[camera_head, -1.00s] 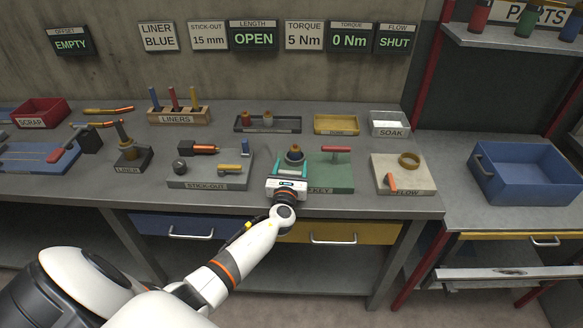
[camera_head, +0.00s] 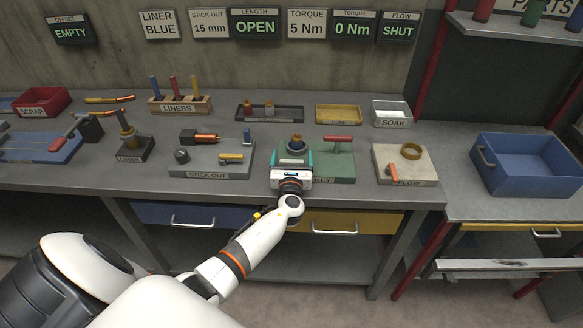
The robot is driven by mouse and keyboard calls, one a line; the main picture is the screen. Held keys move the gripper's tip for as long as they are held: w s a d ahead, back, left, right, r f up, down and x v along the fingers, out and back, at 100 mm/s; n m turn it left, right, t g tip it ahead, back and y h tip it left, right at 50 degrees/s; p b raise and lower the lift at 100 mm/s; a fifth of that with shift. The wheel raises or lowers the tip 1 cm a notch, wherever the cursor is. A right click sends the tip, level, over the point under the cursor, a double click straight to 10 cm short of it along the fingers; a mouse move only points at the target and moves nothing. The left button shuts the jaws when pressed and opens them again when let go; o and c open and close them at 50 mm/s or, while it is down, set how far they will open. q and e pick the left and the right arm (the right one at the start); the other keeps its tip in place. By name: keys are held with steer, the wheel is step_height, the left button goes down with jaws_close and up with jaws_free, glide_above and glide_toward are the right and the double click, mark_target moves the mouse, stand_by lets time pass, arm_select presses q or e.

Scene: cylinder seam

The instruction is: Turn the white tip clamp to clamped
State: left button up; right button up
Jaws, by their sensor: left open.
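My left gripper (camera_head: 292,157) is in front of the green key board (camera_head: 342,168). Its teal fingers are apart, one on each side of a small round fitting (camera_head: 296,143) with a blue and brassy ring. I cannot tell whether the fingers touch it. The gripper body hides the lower part of the fitting and part of the board. I cannot make out a white tip clamp clearly; anything behind the gripper is hidden. A red-handled key (camera_head: 337,139) stands on the board, right of the gripper. My right gripper is not in view.
The stick-out board (camera_head: 212,172) lies to the left with small parts on it. The flow board (camera_head: 420,168), with a brass ring and orange lever, lies to the right. Behind are a dark tray (camera_head: 270,119), a yellow tray (camera_head: 338,114) and the soak tray (camera_head: 391,122).

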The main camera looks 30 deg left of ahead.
arm_select(q)
steer(key=v, duration=1.1)
steer(key=shift+s+d+b, duration=0.15)
steer(key=shift+s+b, duration=0.1)
steer(key=shift+b, duration=0.2)
